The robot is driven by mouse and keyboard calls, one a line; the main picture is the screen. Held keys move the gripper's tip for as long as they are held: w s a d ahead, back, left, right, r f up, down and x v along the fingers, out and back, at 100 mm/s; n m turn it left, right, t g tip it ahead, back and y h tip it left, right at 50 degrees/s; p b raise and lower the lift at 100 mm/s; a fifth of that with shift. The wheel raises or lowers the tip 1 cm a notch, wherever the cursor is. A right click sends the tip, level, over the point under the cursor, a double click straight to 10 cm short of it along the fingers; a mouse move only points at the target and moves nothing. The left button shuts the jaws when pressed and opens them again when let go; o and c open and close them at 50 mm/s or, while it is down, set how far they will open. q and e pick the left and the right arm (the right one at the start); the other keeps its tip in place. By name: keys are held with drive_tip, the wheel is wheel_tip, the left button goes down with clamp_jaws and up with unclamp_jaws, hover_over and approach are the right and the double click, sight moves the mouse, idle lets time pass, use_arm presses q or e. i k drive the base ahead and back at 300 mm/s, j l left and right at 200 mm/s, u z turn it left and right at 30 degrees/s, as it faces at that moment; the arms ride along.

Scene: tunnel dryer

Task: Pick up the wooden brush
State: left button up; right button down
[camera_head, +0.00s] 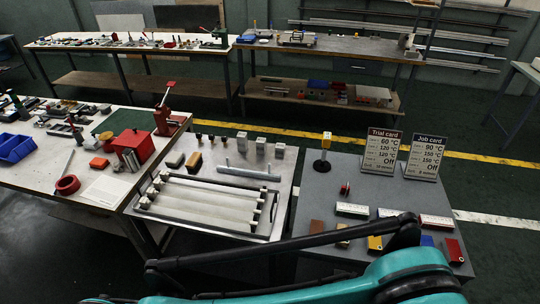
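A small tan block with a dark underside (193,162), which looks like the wooden brush, lies on the light metal table left of centre. Neither of my grippers shows in the head view; only teal and black parts of my arm cross the bottom, well in front of the block.
A metal bar (248,171) lies right of the block, with several small metal pieces behind. The left bench holds a red box (134,146) and blue bins (15,147). The grey right table holds a Trial card (381,151), a Job card (425,157) and several small blocks.

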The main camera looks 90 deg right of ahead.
sight(195, 160)
drive_tip(key=j+z, duration=0.1)
drive_tip(key=z, duration=2.25)
drive_tip(key=i+j+z, duration=0.2)
drive_tip(key=i+j, duration=0.3)
drive_tip(key=i, duration=0.2)
drive_tip(key=i+j+z, duration=0.1)
drive_tip(key=i+j, duration=0.25)
drive_tip(key=i, duration=0.15)
drive_tip(key=i+j, duration=0.35)
drive_tip(key=i, duration=0.15)
drive_tip(key=z, duration=0.05)
